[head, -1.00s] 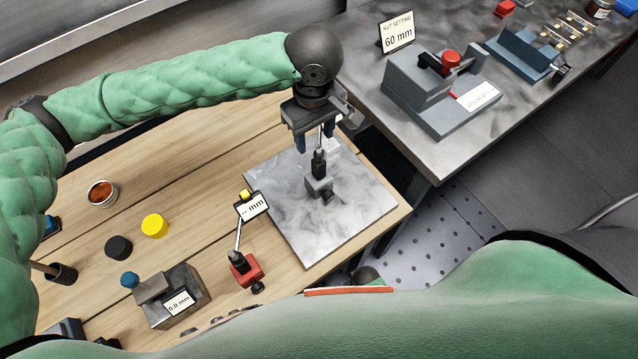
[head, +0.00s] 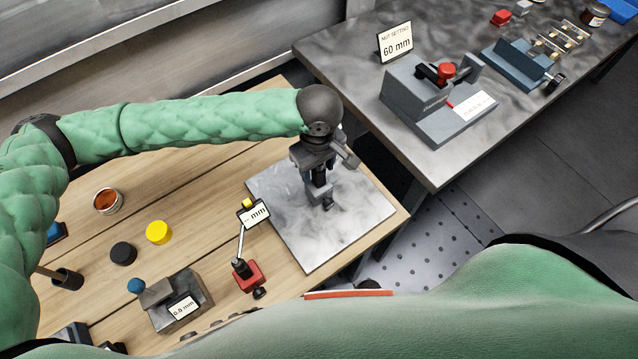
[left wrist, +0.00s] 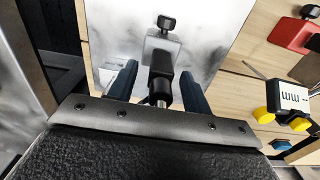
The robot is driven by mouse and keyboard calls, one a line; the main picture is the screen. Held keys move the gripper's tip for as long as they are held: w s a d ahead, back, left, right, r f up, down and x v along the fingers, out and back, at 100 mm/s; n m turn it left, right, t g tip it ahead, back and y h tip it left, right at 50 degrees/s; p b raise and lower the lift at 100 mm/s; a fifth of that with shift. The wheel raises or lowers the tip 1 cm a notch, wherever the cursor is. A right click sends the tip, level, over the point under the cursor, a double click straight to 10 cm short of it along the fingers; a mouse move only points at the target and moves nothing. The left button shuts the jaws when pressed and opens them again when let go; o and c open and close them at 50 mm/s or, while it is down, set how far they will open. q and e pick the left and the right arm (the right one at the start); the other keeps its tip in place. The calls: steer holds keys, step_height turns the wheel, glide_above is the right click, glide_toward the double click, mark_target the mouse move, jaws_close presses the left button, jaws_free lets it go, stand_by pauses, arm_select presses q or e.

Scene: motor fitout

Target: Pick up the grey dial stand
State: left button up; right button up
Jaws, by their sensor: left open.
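The grey dial stand (head: 328,199) stands on a square metal plate (head: 357,224) on the wooden bench, mostly hidden under my left gripper in the head view. In the left wrist view, the stand's dark clamp and post (left wrist: 161,77) rise between the two blue fingers, and its grey base (left wrist: 160,46) shows beyond them. My left gripper (head: 316,176) points down over the stand. Its fingers (left wrist: 157,90) are open, one on each side of the post, with a gap visible at each side. My right gripper is not in view.
A red stand (head: 248,276) with a "mm" display (head: 253,213) stands left of the plate. A gauge block set (head: 174,301), black cap (head: 123,253) and yellow cap (head: 158,233) are further left. A grey fixture (head: 430,100) sits on the right table.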

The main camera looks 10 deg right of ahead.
arm_select(q)
steer(key=shift+f, duration=0.1)
jaws_close()
stand_by(1.4)
